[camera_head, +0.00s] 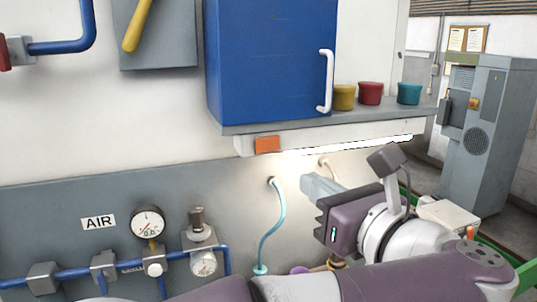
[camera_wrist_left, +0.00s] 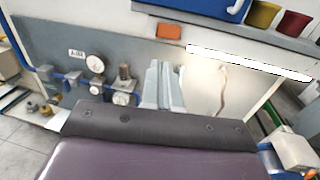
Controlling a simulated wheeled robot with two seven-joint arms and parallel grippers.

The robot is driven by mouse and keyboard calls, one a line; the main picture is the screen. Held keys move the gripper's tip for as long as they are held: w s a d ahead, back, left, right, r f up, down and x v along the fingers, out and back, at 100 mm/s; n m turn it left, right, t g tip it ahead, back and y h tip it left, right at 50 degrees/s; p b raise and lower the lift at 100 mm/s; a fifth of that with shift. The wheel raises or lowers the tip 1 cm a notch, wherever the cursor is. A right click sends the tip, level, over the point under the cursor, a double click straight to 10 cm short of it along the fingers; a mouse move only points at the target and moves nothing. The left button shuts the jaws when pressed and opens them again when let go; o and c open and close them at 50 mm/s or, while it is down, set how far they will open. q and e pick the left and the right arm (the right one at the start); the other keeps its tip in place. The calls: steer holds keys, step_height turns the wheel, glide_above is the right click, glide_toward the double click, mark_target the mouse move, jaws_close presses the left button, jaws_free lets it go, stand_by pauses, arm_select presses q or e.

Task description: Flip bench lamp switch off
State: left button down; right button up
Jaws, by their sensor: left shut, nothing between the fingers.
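The bench lamp (camera_head: 345,145) is a pale bar under the shelf, and its long strip glows bright white. An orange rocker-like switch (camera_head: 268,145) sits at the lamp's left end. In the left wrist view the switch (camera_wrist_left: 169,31) is above the fingers and the lit lamp strip (camera_wrist_left: 250,62) runs to the right. My left gripper (camera_head: 312,186) is shut and empty, with its pale fingers pointing toward the wall below the lamp, below and right of the switch. The fingertips (camera_wrist_left: 161,66) are apart from the switch in the left wrist view. My right gripper is not in view.
A blue cabinet (camera_head: 268,60) and several coloured cups, one red (camera_head: 370,94), stand on the shelf (camera_head: 300,121) above the lamp. A light-blue hose (camera_head: 268,230) hangs left of my fingers. Gauges (camera_head: 148,222) and blue pipes line the lower left wall.

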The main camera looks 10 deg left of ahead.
arm_select(q)
steer(key=shift+d, duration=0.25)
steer(key=shift+a, duration=0.1)
steer(key=p, duration=0.8)
glide_toward(261, 149)
steer(key=x, duration=0.5)
steer(key=shift+w+a+r, duration=0.25)
steer(key=shift+r, duration=0.05)
steer(key=shift+w+a+f, duration=0.25)
steer(key=shift+w+a, duration=0.1)
steer(key=shift+w, duration=0.15)
